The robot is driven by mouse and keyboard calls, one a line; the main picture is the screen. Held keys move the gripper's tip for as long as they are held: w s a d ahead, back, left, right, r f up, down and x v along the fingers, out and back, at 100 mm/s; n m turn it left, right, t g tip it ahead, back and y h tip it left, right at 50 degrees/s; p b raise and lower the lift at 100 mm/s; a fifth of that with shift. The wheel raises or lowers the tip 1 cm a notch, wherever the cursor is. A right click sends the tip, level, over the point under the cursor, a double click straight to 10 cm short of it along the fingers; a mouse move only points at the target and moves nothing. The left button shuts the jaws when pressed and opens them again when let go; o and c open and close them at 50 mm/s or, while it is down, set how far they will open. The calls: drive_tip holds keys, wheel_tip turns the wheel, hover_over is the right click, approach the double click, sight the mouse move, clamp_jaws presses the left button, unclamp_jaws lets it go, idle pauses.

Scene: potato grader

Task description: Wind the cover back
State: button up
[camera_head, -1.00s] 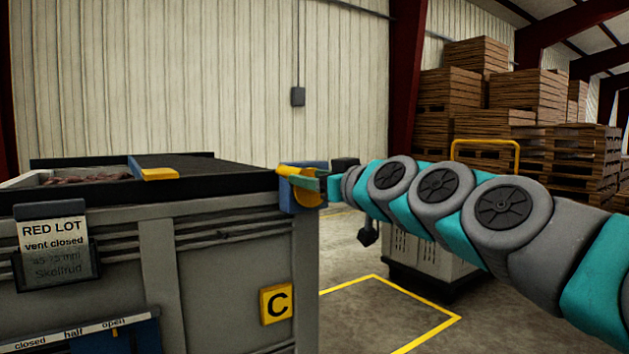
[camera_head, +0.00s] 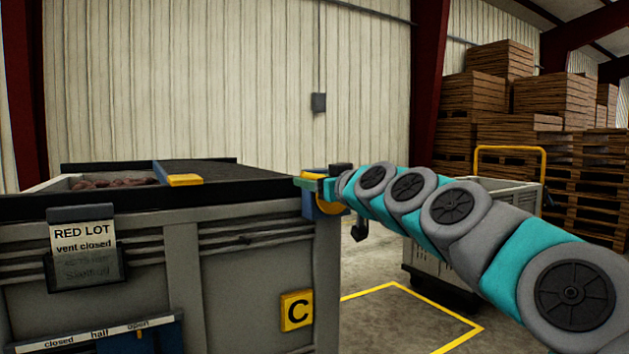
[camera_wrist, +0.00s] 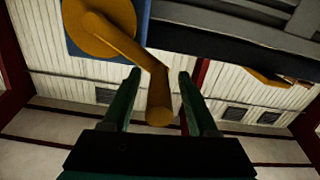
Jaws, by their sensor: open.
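The black cover (camera_head: 225,172) lies over the right part of the grey crate (camera_head: 262,268). A blue bar with a yellow block (camera_head: 184,180) runs along its left edge. Potatoes (camera_head: 115,183) show uncovered left of it. A yellow crank (camera_head: 328,207) on a blue housing (camera_head: 308,206) sits at the crate's right corner. My gripper (camera_head: 310,183) is at the crank, open.
A card on the crate reads RED LOT, vent closed (camera_head: 82,238). A vent slider scale (camera_head: 97,335) is below it. A grey cart with a yellow handle (camera_head: 510,150) stands behind my arm, with stacked wooden crates (camera_head: 530,95) beyond. Yellow-marked floor (camera_head: 405,325) is clear.

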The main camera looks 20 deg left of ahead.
clamp_jaws()
idle(0.6)
idle(0.9)
